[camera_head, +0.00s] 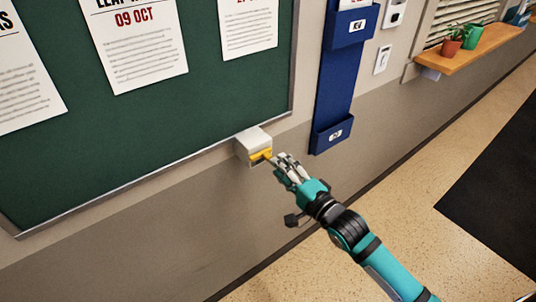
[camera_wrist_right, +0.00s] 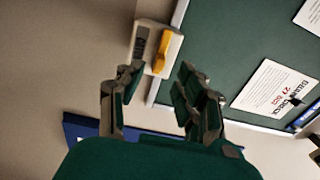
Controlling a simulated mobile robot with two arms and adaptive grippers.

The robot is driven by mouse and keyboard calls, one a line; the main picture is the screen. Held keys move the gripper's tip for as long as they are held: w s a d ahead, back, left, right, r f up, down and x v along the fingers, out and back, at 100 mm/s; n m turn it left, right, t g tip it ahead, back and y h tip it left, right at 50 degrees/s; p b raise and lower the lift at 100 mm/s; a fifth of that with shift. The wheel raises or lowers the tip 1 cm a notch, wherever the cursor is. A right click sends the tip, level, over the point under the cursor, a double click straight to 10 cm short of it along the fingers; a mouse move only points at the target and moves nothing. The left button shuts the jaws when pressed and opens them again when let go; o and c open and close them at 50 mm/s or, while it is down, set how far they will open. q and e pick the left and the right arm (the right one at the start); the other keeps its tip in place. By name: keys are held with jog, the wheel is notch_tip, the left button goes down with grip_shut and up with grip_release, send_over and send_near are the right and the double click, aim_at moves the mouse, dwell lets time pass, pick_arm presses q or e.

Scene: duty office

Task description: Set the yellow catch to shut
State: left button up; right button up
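The yellow catch (camera_head: 261,155) sits on a small pale box (camera_head: 252,140) fixed at the lower edge of the green board. In the right wrist view the catch (camera_wrist_right: 161,50) is a yellow bar on the pale box (camera_wrist_right: 145,34), beside a dark slotted patch. My right gripper (camera_head: 276,160) is close by the catch in the head view. My left gripper is not in view.
The green board (camera_head: 220,85) carries several printed sheets. A blue wall holder (camera_head: 343,75) hangs right of the box. The wall below the box is bare.

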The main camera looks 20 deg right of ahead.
aim_at(268, 155)
jog(key=x, duration=0.5)
jog(key=shift+w+a, duration=0.1)
jog(key=shift+w, duration=0.25)
grip_shut()
jog(key=a+p, duration=0.1)
jog(key=s+a+p, duration=0.1)
jog(key=a, duration=0.1)
jog(key=shift+s+a, duration=0.15)
jog(key=shift+a+f, duration=0.1)
